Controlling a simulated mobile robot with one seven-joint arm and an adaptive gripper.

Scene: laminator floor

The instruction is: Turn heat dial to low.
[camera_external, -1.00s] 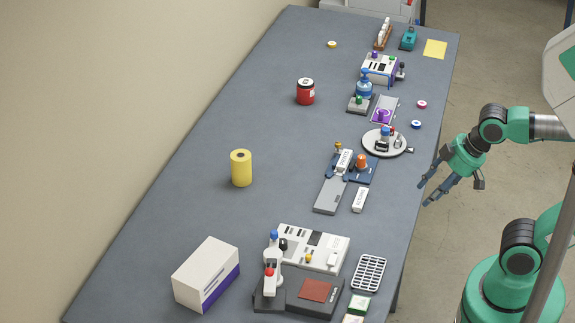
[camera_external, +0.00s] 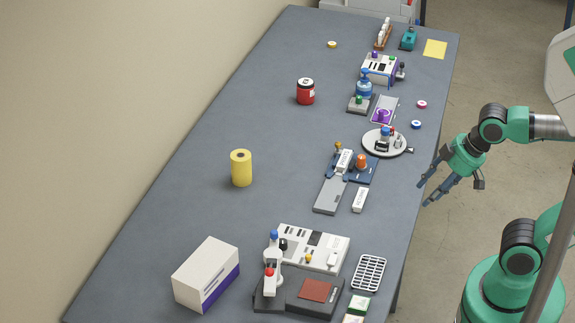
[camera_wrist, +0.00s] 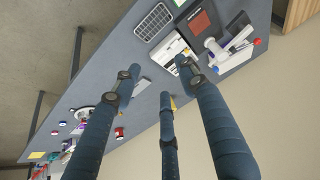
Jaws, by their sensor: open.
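A white control panel (camera_external: 325,240) stands near the front of the table, behind a dark press-like unit (camera_external: 318,287) with a red-brown pad. It carries a black knob (camera_external: 283,244) and a yellow knob (camera_external: 309,258). A white and purple machine (camera_external: 380,68) with small knobs stands at the far end. I cannot tell which knob is the heat dial, nor read any setting. My gripper (camera_external: 425,194) is open and empty, off the table's right edge and touching nothing. In the wrist view its spread fingers (camera_wrist: 160,78) overlap the panel (camera_wrist: 168,52).
On the grey table (camera_external: 210,140) stand a white box (camera_external: 204,268), a yellow roll (camera_external: 241,169), a red jar (camera_external: 306,92), a round turntable (camera_external: 372,146) and a white rack (camera_external: 369,273). The table's left middle is mostly clear.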

